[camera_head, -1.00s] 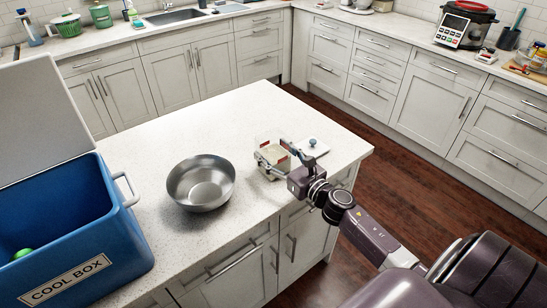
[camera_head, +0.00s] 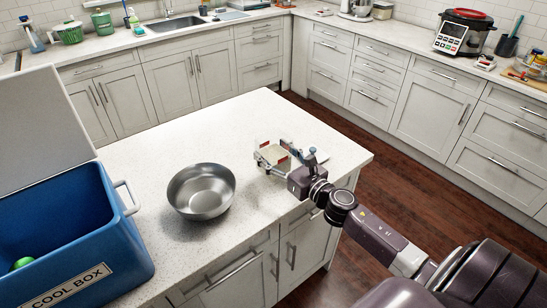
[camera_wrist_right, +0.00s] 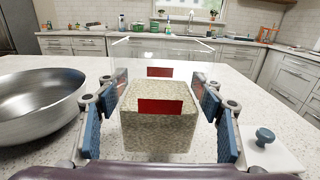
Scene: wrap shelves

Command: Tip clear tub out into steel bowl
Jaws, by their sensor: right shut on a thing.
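The clear tub (camera_head: 279,158) has red labels and pale, grainy contents that fill its lower part in the right wrist view (camera_wrist_right: 158,137). My right gripper (camera_head: 273,160) is shut on it from both sides, with blue pads at its left and right in the wrist view. The tub is upright near the island's right end; I cannot tell exactly how far it is above the counter. The steel bowl (camera_head: 201,191) stands to the left of the tub and looks empty; it also shows at the left of the wrist view (camera_wrist_right: 38,105). My left gripper is not in view.
A white lid with a blue knob (camera_wrist_right: 265,137) lies on the counter right of the tub. An open blue cool box (camera_head: 75,235) stands at the island's left end, with a green thing inside. The island (camera_head: 235,125) is clear behind the bowl.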

